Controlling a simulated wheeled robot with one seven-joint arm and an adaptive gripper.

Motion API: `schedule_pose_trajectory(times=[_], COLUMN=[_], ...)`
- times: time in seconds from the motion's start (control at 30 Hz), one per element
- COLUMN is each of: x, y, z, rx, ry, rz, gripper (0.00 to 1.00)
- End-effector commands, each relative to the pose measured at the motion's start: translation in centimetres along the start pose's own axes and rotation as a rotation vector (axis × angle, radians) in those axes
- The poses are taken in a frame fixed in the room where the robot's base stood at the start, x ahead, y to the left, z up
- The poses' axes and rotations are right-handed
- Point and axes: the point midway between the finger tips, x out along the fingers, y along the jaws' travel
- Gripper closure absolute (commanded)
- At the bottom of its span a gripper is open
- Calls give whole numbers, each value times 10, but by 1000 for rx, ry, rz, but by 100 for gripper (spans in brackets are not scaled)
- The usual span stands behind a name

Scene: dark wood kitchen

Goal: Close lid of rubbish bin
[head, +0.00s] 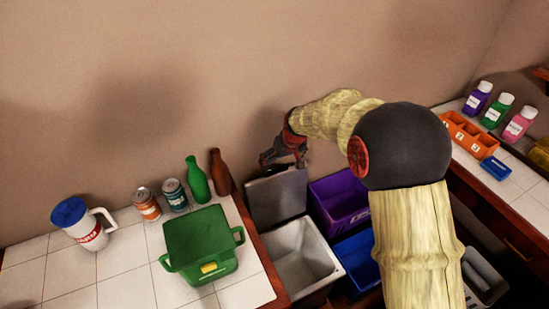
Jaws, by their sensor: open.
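The rubbish bin (301,262) is a grey-white open container standing on the floor between the two counters. Its grey lid (277,198) is raised and stands nearly upright at the back of the bin, close to the wall. My gripper (283,163) is open, at the top edge of the lid. I cannot tell whether the fingers touch the lid. My arm comes in from the lower right and hides part of the area to the right of the bin.
A purple crate (340,203) and a blue crate (358,261) stand right of the bin. The left counter (120,258) holds a green pot (201,248), cans, bottles and a jug (81,224). The right counter holds small bottles (497,111) and an orange tray (470,135).

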Motion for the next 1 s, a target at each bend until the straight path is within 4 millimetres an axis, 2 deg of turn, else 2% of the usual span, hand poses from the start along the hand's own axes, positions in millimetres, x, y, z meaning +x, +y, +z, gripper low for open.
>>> schedule_pose_trajectory(times=[0.1,0.27,0.7,1.0], x=[-1,6,67,77], y=[2,2,3,3], z=[-8,-8,-10,-11], rx=[-29,-48,-48,-47], ry=[26,29,29,30], rz=[6,8,8,8], gripper=[6,6,6,6])
